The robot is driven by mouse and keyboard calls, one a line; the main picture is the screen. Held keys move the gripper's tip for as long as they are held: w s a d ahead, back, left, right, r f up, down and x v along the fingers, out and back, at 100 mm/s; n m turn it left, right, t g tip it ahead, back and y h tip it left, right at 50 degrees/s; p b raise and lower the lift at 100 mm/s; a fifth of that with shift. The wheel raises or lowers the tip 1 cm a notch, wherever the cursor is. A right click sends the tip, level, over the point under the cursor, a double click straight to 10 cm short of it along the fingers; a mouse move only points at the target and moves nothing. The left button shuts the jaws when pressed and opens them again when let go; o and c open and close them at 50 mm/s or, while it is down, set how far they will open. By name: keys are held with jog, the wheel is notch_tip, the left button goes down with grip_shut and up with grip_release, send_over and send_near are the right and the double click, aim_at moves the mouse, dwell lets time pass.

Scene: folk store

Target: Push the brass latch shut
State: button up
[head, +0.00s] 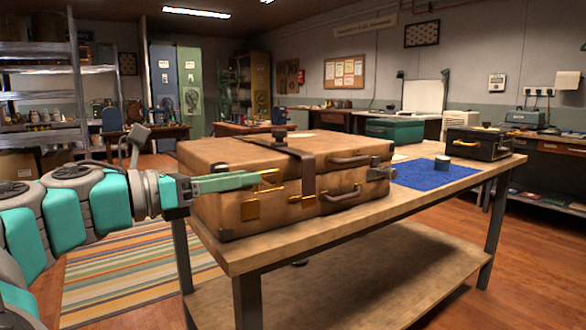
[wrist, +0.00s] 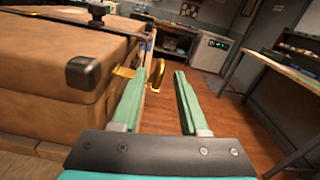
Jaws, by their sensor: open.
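A brown leather suitcase (head: 225,215) lies closed on the workbench, with brass fittings on its front face. A flat brass piece (wrist: 123,72) shows left of that finger.
The workbench (head: 420,205) also holds a blue mat (head: 432,174) with a small round tin (head: 442,161), and a dark box (head: 477,144) at the far right. A dark strap (head: 301,165) crosses the suitcase. In the wrist view, open floor (wrist: 235,110) lies right of the fingers.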

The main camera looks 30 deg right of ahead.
aim_at(264, 173)
jog(key=d, duration=0.7)
jog(key=shift+d+r+b, duration=0.1)
jog(key=shift+d+b, duration=0.2)
jog(key=shift+d, duration=0.05)
grip_shut()
dwell(1.1)
